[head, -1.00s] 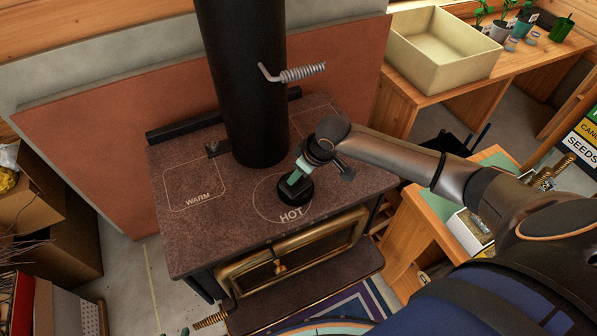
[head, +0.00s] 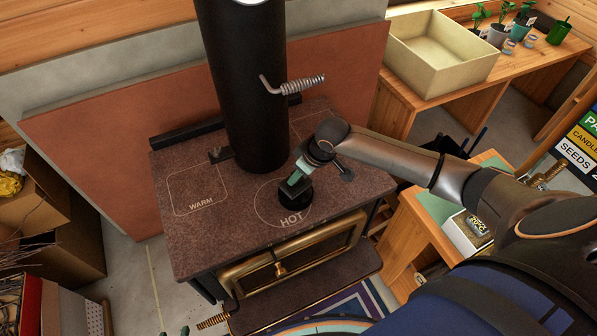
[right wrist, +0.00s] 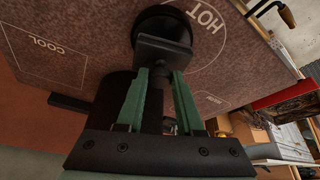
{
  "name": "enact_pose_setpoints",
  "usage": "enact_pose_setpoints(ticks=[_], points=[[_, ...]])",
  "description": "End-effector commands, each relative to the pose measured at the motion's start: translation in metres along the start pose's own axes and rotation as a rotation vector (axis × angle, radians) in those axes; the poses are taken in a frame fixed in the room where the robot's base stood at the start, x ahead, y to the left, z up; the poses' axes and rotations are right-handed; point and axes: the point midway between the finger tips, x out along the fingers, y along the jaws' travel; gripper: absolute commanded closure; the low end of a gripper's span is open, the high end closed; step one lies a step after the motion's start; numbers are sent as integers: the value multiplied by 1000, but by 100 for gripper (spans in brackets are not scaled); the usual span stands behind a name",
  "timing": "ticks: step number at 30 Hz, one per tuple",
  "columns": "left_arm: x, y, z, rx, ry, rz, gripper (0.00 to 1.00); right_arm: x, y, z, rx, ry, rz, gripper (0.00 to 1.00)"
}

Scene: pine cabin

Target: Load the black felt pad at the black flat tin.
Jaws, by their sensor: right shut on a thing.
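My right gripper (head: 296,179) is over the round HOT zone of the stove top. Its green fingers (right wrist: 157,98) are shut on the stem of the black felt pad, whose dark rectangular block (right wrist: 164,50) shows in the right wrist view. The black flat tin (head: 298,197) is round and sits in the HOT zone, directly under the pad. Its dark rim also shows in the right wrist view (right wrist: 180,14). The pad is at the tin's top; I cannot tell whether they touch. The pad's underside and the tin's inside are hidden. My left gripper is not in view.
The stove top (head: 235,235) is bare around the tin, with a WARM zone at left. A black stovepipe (head: 250,100) with a coiled handle (head: 295,84) rises close behind. A wooden bench with a cream box (head: 440,58) stands at back right.

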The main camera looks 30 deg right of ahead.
Motion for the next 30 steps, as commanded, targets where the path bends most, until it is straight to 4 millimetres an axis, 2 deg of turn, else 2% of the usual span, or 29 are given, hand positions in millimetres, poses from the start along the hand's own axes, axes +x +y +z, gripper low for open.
enact_pose_setpoints(ticks=[1,9,17,30], points=[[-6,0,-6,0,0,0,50,-7,0,-3,0,1,0,100],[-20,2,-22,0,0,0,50,-24,0,-10,0,1,0,100],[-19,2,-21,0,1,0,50,-39,1,-17,-1,4,1,100],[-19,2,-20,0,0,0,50,-40,0,-18,-1,2,1,100]])
